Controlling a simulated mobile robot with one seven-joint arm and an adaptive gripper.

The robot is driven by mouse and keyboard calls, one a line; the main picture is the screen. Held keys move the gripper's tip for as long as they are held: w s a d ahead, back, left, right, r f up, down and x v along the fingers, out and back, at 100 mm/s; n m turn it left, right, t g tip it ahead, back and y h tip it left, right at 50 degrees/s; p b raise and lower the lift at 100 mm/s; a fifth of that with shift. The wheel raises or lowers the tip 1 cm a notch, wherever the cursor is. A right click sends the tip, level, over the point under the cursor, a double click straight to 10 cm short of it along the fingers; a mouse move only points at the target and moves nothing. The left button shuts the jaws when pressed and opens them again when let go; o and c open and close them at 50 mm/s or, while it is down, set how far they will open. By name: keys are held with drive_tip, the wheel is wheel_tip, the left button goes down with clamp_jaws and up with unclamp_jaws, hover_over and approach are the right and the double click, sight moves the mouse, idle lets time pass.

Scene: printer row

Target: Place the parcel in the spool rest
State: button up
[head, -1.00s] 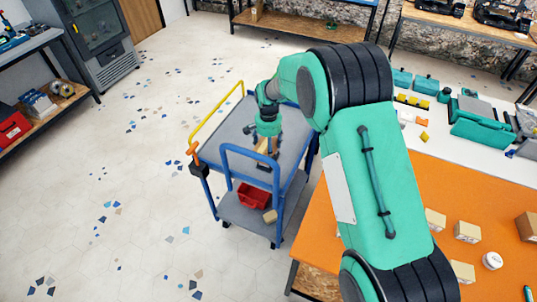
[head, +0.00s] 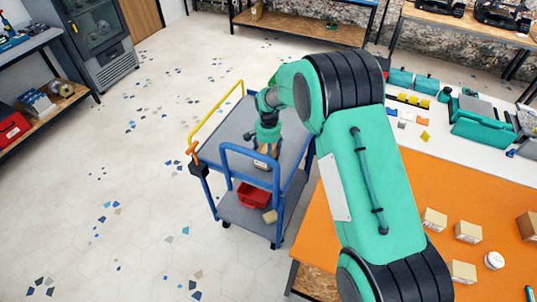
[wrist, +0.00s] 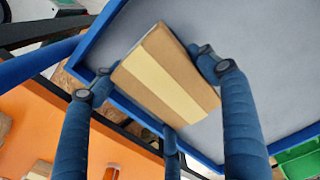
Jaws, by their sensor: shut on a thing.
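The parcel (wrist: 165,72) is a brown cardboard box with a pale tape band. In the wrist view it sits tilted between the dark blue fingers of my gripper (wrist: 156,82), which is shut on it. In the head view my gripper (head: 267,148) is over the front part of the blue trolley's grey top (head: 228,142), near the blue handle. The wrist view shows the blue rim and grey top (wrist: 268,62) behind the parcel. Whether the parcel touches the top I cannot tell. I cannot make out a spool rest.
A red bin (head: 253,195) and a small box (head: 270,216) are on the trolley's lower shelf. An orange table (head: 400,205) with several boxes stands to the right. A green bin (wrist: 302,160) shows at the wrist view's corner.

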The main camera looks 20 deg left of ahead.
drive_tip(key=shift+f, duration=0.15)
drive_tip(key=o, duration=1.3)
drive_tip(key=shift+o, duration=0.2)
wheel_tip(320, 180, up, 13)
drive_tip(key=shift+r+p, duration=0.1)
drive_tip(key=shift+p, duration=0.95)
